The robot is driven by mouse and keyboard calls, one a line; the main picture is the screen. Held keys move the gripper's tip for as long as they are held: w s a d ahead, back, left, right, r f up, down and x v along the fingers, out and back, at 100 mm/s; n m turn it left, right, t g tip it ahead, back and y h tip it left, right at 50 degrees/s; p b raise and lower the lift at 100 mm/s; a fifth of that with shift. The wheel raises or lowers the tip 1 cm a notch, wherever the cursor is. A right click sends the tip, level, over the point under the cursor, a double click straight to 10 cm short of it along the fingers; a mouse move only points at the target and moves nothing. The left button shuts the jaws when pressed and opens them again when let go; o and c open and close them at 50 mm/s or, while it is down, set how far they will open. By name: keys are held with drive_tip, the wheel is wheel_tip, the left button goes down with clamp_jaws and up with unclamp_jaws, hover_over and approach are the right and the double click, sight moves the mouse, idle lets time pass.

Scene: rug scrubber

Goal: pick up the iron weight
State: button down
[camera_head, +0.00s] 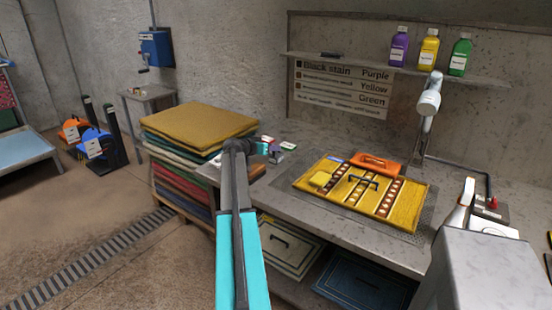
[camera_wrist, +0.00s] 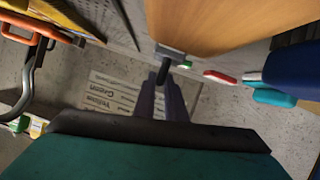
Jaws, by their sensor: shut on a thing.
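My gripper (camera_head: 268,153) is over the left end of the metal table, beside the rug pile. In the wrist view its two greyish fingers (camera_wrist: 161,88) are shut on the dark upright handle of a small grey block, which I take as the iron weight (camera_wrist: 175,54). The weight's body lies just beyond the fingertips, and the fingers partly cover its handle. In the head view a small grey shape (camera_head: 276,158) at the fingertips may be the weight. I cannot tell whether it touches the table.
A yellow rug (camera_head: 408,207) with an orange tool (camera_head: 375,163) lies on the table's right part. Small labelled items (camera_head: 287,146) stand near my gripper. A rug stack (camera_head: 200,125) is to the left. Purple, yellow and green bottles (camera_head: 429,48) line the shelf. A tan surface (camera_wrist: 225,25) is close to the weight.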

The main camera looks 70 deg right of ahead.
drive_tip(key=shift+r, duration=0.1)
idle(0.3)
drive_tip(key=shift+r, duration=0.1)
drive_tip(key=shift+r+b, duration=0.55)
drive_tip(key=shift+r, duration=0.9)
drive_tip(key=shift+a+r, duration=0.15)
drive_tip(key=shift+r, duration=0.1)
drive_tip(key=s+a+r+b, duration=0.1)
drive_tip(key=s+a+b, duration=0.2)
drive_tip(key=a, duration=1.1)
drive_tip(key=shift+s+a+r, duration=0.2)
drive_tip(key=shift+s+a, duration=0.1)
drive_tip(key=shift+s, duration=1)
drive_tip(key=shift+s, duration=0.1)
